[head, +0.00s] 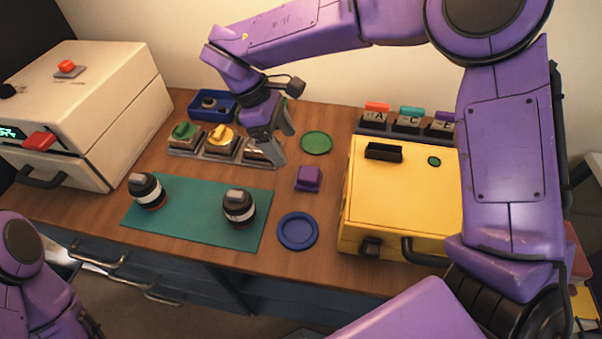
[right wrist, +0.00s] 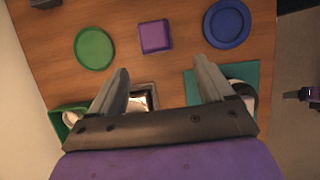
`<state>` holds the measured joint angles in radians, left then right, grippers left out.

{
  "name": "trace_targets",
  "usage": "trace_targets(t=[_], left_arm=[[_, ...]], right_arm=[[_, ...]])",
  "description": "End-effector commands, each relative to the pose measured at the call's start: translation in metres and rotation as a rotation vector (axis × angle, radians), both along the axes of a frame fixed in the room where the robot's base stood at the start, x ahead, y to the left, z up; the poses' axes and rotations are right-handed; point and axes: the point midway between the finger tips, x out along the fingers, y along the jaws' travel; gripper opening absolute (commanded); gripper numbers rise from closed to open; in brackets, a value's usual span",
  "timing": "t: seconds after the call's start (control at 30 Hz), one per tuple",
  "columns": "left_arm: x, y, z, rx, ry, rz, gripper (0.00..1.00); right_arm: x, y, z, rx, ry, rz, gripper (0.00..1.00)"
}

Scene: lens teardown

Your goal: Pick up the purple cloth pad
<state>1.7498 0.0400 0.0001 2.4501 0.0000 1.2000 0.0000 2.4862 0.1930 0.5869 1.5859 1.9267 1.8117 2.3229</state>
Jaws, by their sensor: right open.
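The purple cloth pad (head: 308,178) is a small purple block-like piece on the wooden table, between the green disc and the blue dish. It also shows in the right wrist view (right wrist: 155,36), beyond my fingertips. My right gripper (head: 284,142) is above the table to the left of the pad and does not touch it. In the right wrist view its two fingers (right wrist: 163,72) are spread apart with nothing held between them. At the lower left of the head view, part of my left arm shows, but its gripper is not visible.
A green disc (head: 316,142) and a blue dish (head: 298,231) flank the pad. A yellow case (head: 400,200) stands to its right. A teal mat (head: 190,222) bears two dark lenses (head: 239,206). A tray with several stations (head: 222,148) lies under my right gripper.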

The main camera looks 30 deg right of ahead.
Motion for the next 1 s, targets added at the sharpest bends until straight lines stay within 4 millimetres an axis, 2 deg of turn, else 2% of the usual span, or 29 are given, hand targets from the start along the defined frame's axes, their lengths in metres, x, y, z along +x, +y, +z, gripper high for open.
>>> trace_targets(t=[0.03,0.37,0.57,0.7,0.93,0.97,1.0], left_arm=[[0.0,0.0,-0.005,0.0,0.0,0.0,0.61],[0.0,0.0,0.005,0.0,0.0,0.0,0.61],[0.0,0.0,0.023,0.0,0.0,0.0,0.61],[0.0,0.0,0.025,0.0,0.0,0.0,0.61],[0.0,0.0,0.024,0.0,0.0,0.0,0.61],[0.0,0.0,0.024,0.0,0.0,0.0,0.61],[0.0,0.0,0.024,0.0,0.0,0.0,0.61]], right_arm=[[0.0,-0.001,-0.007,0.0,0.001,0.0,0.81],[-0.014,-0.021,-0.05,0.0,0.003,-0.007,0.81],[-0.022,-0.043,-0.071,-0.001,0.006,-0.008,0.81],[-0.025,-0.049,-0.092,-0.001,0.003,-0.006,0.81],[-0.026,-0.05,-0.097,-0.001,0.0,-0.006,0.81],[-0.026,-0.05,-0.097,-0.001,0.0,-0.006,0.78],[-0.026,-0.05,-0.097,-0.001,0.0,-0.006,0.65]])
